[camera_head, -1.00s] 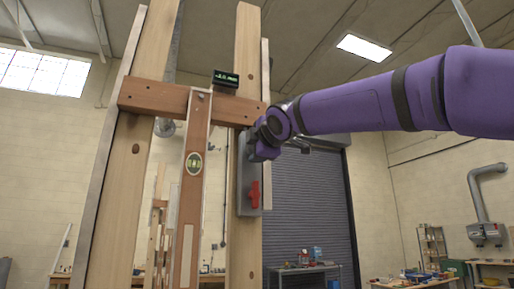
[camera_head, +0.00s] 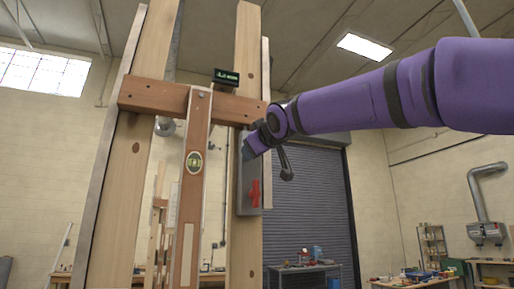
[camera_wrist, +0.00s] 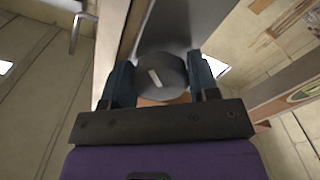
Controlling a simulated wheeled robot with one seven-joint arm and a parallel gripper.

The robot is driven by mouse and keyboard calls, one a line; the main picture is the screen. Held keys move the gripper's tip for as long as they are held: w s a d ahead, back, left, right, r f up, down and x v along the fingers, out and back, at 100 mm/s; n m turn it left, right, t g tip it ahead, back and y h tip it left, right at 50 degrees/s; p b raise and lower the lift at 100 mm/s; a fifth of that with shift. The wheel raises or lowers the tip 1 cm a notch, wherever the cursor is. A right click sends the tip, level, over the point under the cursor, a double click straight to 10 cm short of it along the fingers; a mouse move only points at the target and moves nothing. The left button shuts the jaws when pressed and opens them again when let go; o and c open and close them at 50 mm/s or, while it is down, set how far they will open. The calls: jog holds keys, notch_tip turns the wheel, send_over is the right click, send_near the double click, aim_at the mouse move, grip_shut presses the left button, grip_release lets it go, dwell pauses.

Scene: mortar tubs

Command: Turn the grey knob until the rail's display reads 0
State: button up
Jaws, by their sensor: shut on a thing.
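The grey knob (camera_wrist: 162,78), round with a pale line on its face, sits between my gripper's two fingers in the wrist view. My gripper (camera_wrist: 161,82) is shut on it, one finger on each side. In the head view my gripper (camera_head: 248,151) reaches the upper part of a grey plate (camera_head: 243,183) on the right post and hides the knob. The wooden rail (camera_head: 150,97) crosses both posts. Its small dark display (camera_head: 226,77) stands on top with green characters, too small to read surely; they seem to start with a minus sign.
A red handle (camera_head: 254,193) is on the same plate, just below my gripper. A wooden spirit level (camera_head: 193,190) hangs upright from the rail to the left. A roller shutter (camera_head: 310,210) and benches stand far behind.

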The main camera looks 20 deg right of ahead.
jog(key=m, duration=0.6)
jog(key=shift+f+m, duration=0.15)
jog(key=shift+m, duration=0.15)
jog(key=shift+a, duration=0.1)
dwell(0.4)
jog(key=o, duration=0.9)
jog(key=s, duration=1)
jog(key=shift+s, duration=0.4)
